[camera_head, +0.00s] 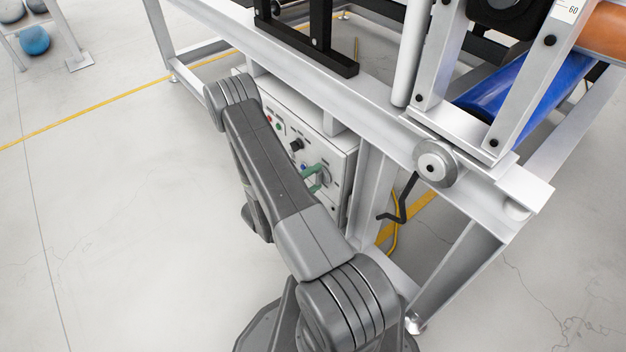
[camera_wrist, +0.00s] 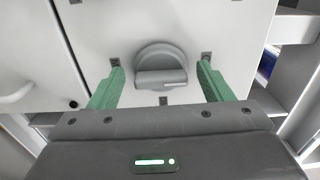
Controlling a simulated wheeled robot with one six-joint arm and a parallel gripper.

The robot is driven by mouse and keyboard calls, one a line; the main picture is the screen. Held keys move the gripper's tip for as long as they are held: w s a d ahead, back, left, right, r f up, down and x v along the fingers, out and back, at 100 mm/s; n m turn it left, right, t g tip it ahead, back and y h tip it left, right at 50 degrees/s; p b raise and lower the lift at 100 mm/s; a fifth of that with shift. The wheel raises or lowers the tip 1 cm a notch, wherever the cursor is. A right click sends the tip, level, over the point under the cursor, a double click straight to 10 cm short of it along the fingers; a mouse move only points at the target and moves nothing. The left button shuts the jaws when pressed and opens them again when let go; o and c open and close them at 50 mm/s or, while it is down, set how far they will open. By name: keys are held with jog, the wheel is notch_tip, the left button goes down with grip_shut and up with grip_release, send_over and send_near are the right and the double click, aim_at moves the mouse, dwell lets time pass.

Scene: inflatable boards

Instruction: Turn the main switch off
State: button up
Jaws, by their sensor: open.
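The main switch is a grey rotary knob with a raised bar handle (camera_wrist: 160,78) on a pale panel in the wrist view. The bar lies roughly crosswise in that picture, and small dark label plates sit around the dial, too small to read. My gripper (camera_wrist: 161,72) is open, with one green finger on each side of the knob and clear gaps to it. Whether the fingertips reach the handle's depth I cannot tell. In the head view the green fingers (camera_head: 314,174) are at the white control box (camera_head: 338,160), partly covering the dial.
The control box is mounted under a white metal frame (camera_head: 385,120). Red and green buttons and a black knob (camera_head: 296,145) are on its face. A black crank handle (camera_head: 400,200) hangs to the right. Blue and orange rolls are at upper right. The floor at left is open.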

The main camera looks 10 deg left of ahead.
jog(key=p+v, duration=0.2)
jog(key=v, duration=1.1)
jog(key=shift+s+a, duration=0.25)
jog(key=shift+s, duration=0.05)
jog(key=b+x, duration=0.2)
jog(key=x, duration=1.1)
jog(key=shift+w+d, duration=0.3)
jog(key=p+v, duration=0.2)
jog(key=v, duration=1.2)
jog(key=w+d+m+b, duration=0.7)
jog(key=w+m, duration=0.4)
jog(key=m, duration=0.2)
jog(key=shift+d+r+m, duration=0.25)
jog(key=shift+d+m, duration=0.15)
jog(key=shift+d, duration=0.5)
dwell(0.5)
